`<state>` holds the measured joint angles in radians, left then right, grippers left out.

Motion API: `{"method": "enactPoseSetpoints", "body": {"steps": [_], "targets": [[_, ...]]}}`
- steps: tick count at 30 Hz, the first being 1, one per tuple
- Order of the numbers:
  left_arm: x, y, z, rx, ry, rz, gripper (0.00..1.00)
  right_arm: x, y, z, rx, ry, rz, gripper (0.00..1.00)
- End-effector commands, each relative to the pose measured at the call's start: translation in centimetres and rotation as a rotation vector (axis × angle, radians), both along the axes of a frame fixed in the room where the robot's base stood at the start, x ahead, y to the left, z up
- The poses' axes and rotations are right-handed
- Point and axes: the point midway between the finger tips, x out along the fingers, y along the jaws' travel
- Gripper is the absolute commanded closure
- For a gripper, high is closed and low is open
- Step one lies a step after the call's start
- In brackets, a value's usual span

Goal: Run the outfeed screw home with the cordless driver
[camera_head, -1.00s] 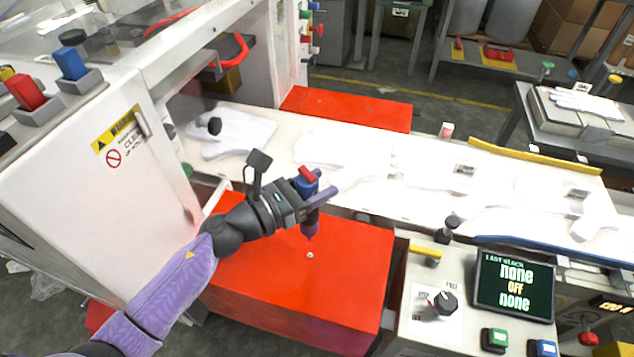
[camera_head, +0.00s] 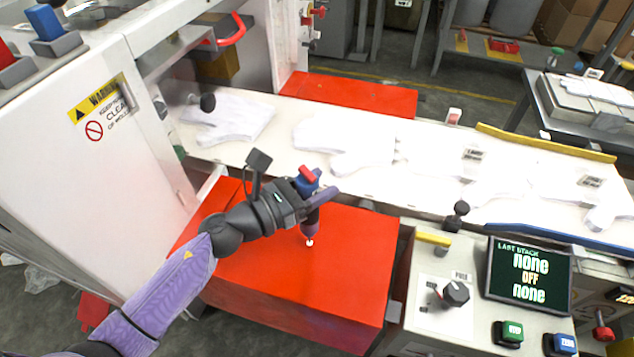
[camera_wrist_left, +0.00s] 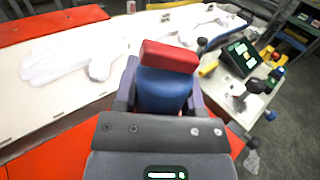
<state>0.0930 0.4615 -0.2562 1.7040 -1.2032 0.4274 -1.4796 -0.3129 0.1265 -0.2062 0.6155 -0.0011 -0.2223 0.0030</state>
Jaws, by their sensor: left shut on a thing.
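My left gripper (camera_head: 318,192) is shut on the cordless driver (camera_head: 308,183), which has a blue body with a red top. The driver also shows in the left wrist view (camera_wrist_left: 165,85), between the two fingers. It points down over the red outfeed cover (camera_head: 340,262). Its dark tip is at the small pale screw (camera_head: 310,242) on the cover; whether the tip is seated in the head cannot be told. In the wrist view the driver body hides the screw. My right gripper is not in view.
White gloves (camera_head: 345,140) lie along the white conveyor (camera_head: 420,195) behind the driver. A control panel with a screen (camera_head: 527,274), a knob (camera_head: 455,293) and buttons stands to the right. A white cabinet (camera_head: 110,170) stands left. The cover around the screw is clear.

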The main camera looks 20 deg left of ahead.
Motion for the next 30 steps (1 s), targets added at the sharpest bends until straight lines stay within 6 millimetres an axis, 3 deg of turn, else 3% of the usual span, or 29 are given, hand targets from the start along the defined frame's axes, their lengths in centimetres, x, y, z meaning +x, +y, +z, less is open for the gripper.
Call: {"method": "enactPoseSetpoints", "body": {"steps": [15, 30], "targets": [[-0.02, -0.01, -0.02, -0.001, -0.001, 0.0, 1.0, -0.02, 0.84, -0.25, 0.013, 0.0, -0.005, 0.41], [-0.01, -0.01, -0.25, 0.0, -0.001, 0.0, 1.0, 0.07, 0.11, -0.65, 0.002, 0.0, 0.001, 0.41]]}}
